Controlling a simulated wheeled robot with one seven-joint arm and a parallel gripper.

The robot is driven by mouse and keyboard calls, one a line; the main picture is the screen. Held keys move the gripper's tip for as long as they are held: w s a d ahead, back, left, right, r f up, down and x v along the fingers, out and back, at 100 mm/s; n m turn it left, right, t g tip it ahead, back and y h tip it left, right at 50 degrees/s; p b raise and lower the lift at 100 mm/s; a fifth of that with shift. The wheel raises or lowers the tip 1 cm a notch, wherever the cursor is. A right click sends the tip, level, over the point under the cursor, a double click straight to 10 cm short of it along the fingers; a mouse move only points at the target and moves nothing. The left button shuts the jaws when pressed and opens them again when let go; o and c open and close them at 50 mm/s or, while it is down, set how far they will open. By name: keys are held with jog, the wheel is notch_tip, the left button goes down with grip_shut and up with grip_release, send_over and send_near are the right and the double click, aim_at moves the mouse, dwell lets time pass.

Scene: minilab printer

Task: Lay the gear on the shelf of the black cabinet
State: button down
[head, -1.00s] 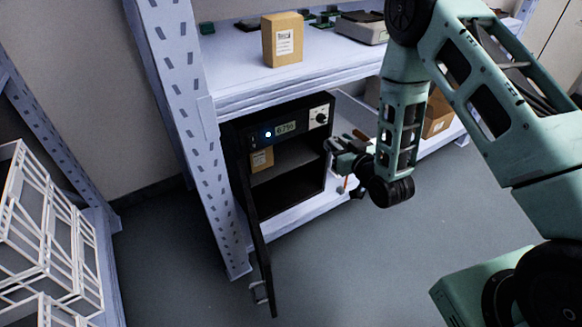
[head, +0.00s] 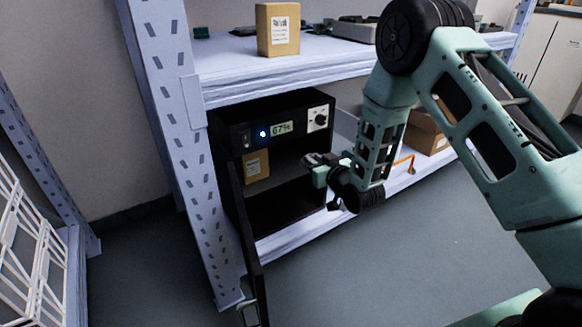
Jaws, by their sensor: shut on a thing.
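The black cabinet (head: 290,111) stands on the lower level of a white rack, its door (head: 250,255) swung open at the left. Its front panel has a lit display and a knob. Inside is a shelf (head: 284,178) with a small brown box at its left. My gripper (head: 318,163) is at the right side of the cabinet opening, in front of the shelf. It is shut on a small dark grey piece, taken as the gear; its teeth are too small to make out. My gripper and wrist hide the right part of the opening.
A brown box (head: 278,30) stands on the rack's upper level above the cabinet. The rack's perforated upright (head: 178,130) is left of the cabinet. More cardboard boxes (head: 428,131) are to the right behind my arm. A white wire frame (head: 32,245) is at far left.

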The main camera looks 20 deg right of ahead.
jog(key=b, duration=0.4)
send_over(291, 168)
jog(key=shift+w+f, duration=0.1)
jog(key=shift+f, duration=0.05)
jog(key=shift+s+d+f+b, duration=0.1)
jog(key=shift+f+b, duration=0.2)
jog(key=shift+f, duration=0.1)
jog(key=shift+s+d+f+b, duration=0.1)
jog(key=shift+f+b, duration=0.15)
jog(key=shift+f, duration=0.1)
notch_tip(291, 168, down, 5)
jog(key=b, duration=0.3)
jog(key=shift+r, duration=0.15)
jog(key=shift+w+a+f+b, duration=0.15)
jog(key=shift+f+b, duration=0.25)
jog(key=shift+b, duration=0.4)
jog(key=shift+r, duration=0.1)
jog(key=c, duration=1.3)
grip_release()
